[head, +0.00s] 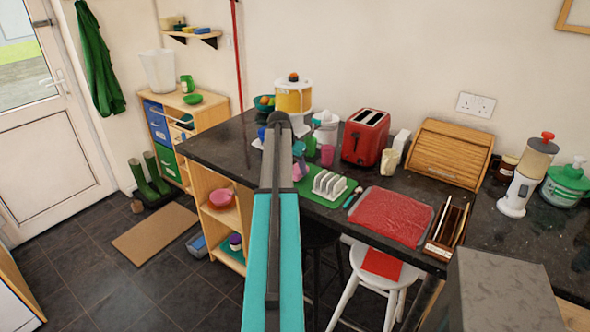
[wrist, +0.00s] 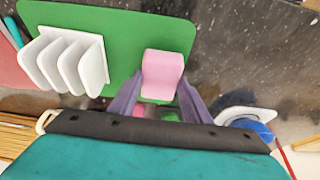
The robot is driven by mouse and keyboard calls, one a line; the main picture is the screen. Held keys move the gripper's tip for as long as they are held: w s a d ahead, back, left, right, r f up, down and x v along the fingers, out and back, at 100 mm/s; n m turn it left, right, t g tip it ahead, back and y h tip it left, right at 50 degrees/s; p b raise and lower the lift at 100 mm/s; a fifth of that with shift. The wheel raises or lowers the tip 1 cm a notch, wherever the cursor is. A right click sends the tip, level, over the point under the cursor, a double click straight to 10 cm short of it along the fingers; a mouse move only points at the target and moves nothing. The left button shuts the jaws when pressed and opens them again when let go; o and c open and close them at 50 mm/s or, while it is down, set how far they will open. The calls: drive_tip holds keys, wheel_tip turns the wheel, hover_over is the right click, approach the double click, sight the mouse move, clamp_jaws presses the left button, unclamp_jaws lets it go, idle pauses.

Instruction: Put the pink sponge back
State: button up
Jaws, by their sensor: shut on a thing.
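The pink sponge (wrist: 163,75) is a small pale pink block in the wrist view. It sits between the two purple-grey fingers of my gripper (wrist: 162,86), which is shut on it. Behind it is the green mat (wrist: 115,22), and I cannot tell whether the sponge is clear of the mat. In the head view my arm reaches over the dark counter and hides most of the gripper. I cannot make out the sponge there with certainty.
A white toast rack (head: 329,185) stands on the green mat, with a red toaster (head: 366,137) behind. A red mat (head: 391,216) lies right.

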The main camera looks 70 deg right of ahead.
drive_tip(key=shift+f, duration=0.5)
drive_tip(key=shift+f, duration=0.15)
drive_tip(key=o, duration=1)
drive_tip(key=shift+o, duration=0.2)
drive_tip(key=shift+r, duration=0.25)
drive_tip(key=b+v, duration=0.2)
drive_tip(key=v, duration=0.9)
drive_tip(key=shift+r+b, duration=0.35)
drive_tip(key=shift+r, duration=0.05)
drive_tip(key=shift+a, duration=0.15)
